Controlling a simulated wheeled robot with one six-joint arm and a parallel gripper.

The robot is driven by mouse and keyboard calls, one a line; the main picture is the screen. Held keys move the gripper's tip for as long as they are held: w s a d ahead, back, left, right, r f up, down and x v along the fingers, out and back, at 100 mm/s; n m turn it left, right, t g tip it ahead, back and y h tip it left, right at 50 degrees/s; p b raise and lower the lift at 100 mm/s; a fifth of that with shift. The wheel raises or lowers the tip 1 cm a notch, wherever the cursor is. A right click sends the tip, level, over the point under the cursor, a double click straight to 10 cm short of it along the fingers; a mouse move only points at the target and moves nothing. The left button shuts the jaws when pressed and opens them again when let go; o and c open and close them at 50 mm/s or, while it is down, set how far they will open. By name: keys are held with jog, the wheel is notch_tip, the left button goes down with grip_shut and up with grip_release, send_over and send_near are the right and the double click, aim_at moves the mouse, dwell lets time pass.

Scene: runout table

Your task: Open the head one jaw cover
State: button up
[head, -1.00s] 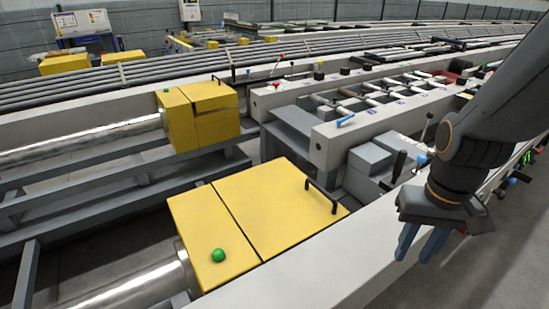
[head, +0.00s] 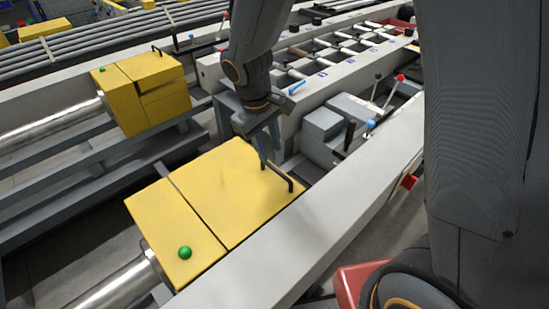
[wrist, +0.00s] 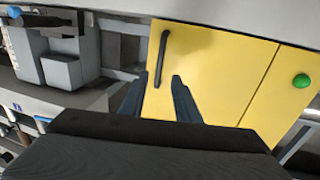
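The near yellow jaw cover (head: 235,195) lies closed, with a black bar handle (head: 278,178) near its right edge. A seam divides it from a yellow section with a green button (head: 185,252). My gripper (head: 269,150) points down just above the cover's far edge, close to the handle's far end. In the wrist view, my gripper (wrist: 154,88) has its two fingers apart with nothing between them. No label shows which head this cover belongs to.
A second yellow cover (head: 150,90) with a green button stands behind at left. A pale beam (head: 330,210) runs along the cover's near right side. Grey blocks and levers (head: 372,120) stand to the right. A red box (head: 358,285) is at the bottom.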

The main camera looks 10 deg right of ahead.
aim_at(275, 168)
jog(key=f, duration=0.2)
jog(key=d+f, duration=0.1)
jog(key=f, duration=0.1)
jog(key=w+f, duration=0.1)
jog(key=f, duration=0.2)
jog(key=shift+d+p, duration=0.15)
jog(key=shift+p, duration=0.2)
grip_shut()
